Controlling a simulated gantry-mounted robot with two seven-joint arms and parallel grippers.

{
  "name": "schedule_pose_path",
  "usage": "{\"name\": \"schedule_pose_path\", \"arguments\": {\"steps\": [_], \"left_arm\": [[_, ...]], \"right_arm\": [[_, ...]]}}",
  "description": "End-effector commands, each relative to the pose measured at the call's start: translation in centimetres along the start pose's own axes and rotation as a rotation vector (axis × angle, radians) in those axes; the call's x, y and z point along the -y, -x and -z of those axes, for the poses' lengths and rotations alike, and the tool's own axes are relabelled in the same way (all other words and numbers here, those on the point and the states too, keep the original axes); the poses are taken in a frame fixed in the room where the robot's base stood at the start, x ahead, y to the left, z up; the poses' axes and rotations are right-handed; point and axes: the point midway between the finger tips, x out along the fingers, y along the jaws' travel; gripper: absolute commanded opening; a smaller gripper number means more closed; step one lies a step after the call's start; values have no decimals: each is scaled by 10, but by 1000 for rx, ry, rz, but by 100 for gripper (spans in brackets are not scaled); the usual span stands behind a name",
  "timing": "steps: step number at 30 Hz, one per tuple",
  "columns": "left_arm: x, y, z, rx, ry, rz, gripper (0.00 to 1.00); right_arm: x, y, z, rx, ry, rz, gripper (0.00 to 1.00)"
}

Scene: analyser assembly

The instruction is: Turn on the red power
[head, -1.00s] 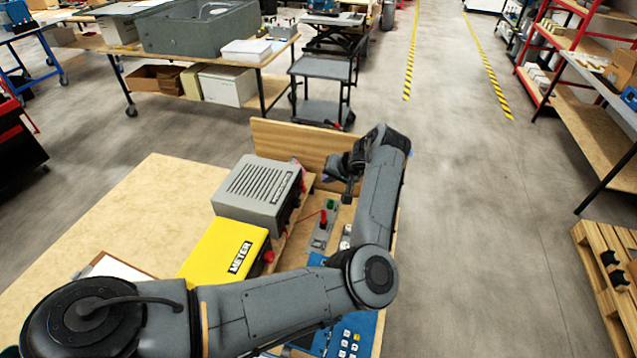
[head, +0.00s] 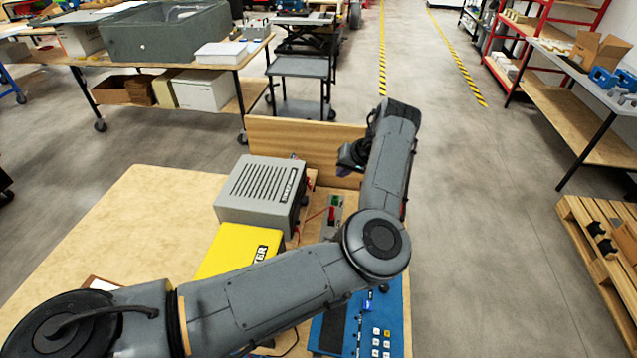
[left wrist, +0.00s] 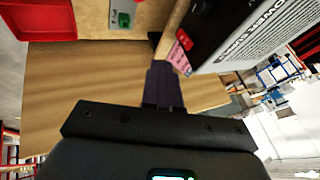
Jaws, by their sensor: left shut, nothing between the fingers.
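A grey power supply box (head: 256,192) with a vented top stands on the wooden table in the head view. In the left wrist view its labelled side (left wrist: 262,30) is upside down at the upper right. A small red switch (left wrist: 206,10) sits on its dark end face, with a pink tag (left wrist: 181,47) below it. My left gripper (head: 346,170) is to the right of the box, beyond its far right corner. Its dark fingers (left wrist: 163,84) are together and empty, pointing towards the pink tag and apart from the switch. My right gripper is out of view.
A yellow meter (head: 232,248), partly hidden by my left arm, stands in front of the box. A red and green part (head: 333,211) and a blue keypad unit (head: 393,325) lie to the right. An upright wooden board (head: 290,140) closes the table's far edge.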

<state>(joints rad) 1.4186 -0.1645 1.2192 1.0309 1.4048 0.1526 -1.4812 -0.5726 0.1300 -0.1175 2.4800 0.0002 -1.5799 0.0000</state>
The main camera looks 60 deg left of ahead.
Motion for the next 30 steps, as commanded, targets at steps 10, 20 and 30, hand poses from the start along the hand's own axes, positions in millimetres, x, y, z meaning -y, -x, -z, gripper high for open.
{"name": "schedule_pose_path", "arguments": {"steps": [10,20,30], "left_arm": [[0,-30,-1,2,-1,2,0],[0,-91,-1,2,0,1,0],[25,-120,-3,1,2,0,0]], "right_arm": [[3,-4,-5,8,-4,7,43],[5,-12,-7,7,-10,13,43],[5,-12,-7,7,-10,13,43]]}}
